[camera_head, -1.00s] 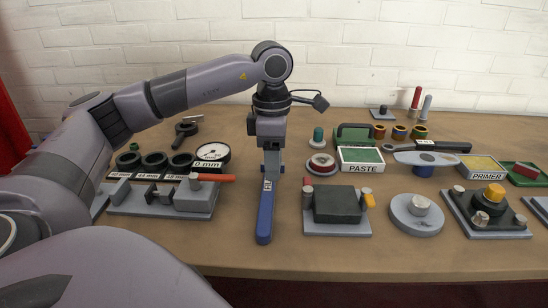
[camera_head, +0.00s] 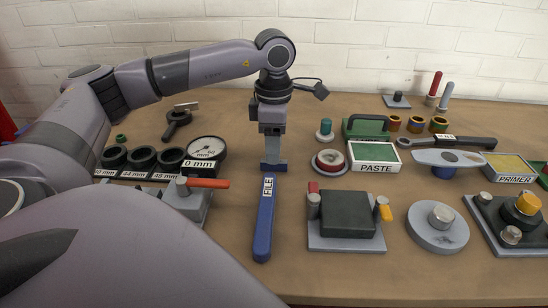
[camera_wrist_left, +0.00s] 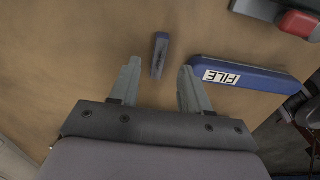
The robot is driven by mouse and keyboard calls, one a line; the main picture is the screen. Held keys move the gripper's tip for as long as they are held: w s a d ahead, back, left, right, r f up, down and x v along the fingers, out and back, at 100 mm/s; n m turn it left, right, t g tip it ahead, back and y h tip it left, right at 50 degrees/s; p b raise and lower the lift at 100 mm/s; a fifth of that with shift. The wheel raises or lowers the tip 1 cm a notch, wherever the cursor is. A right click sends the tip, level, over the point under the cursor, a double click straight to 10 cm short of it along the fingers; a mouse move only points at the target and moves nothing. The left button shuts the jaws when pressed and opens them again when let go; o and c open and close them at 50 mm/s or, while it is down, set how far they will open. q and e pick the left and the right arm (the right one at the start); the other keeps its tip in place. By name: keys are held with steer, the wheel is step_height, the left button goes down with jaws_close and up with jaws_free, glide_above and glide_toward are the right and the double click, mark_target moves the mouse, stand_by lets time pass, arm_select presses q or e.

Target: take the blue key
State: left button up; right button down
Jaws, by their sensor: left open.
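My left gripper (camera_head: 273,166) points down over the table at the far end of a blue handle labelled FILE (camera_head: 264,222). In the left wrist view my gripper (camera_wrist_left: 157,80) is open, with its two fingers apart. A small, narrow bar with a dark top and blue-grey side (camera_wrist_left: 160,56) shows between and just beyond the fingertips; it may be the blue key, but I cannot be sure. The file handle (camera_wrist_left: 245,75) lies to the right, with its end behind or beside the right finger. I cannot tell if they touch. My right gripper is out of view.
A grey fixture with a dark block (camera_head: 347,215) stands right of the file. A dial gauge (camera_head: 207,148) and black rings (camera_head: 142,158) are at left. Bare table lies around the handle.

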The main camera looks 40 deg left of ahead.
arm_select(q)
step_height(320, 180, down, 3)
steer(key=shift+f, duration=0.2)
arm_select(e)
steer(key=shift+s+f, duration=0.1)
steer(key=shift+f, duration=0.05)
arm_select(q)
steer(key=shift+c, duration=0.3)
jaws_close()
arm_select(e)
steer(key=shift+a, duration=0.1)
arm_select(q)
steer(key=shift+r, duration=0.1)
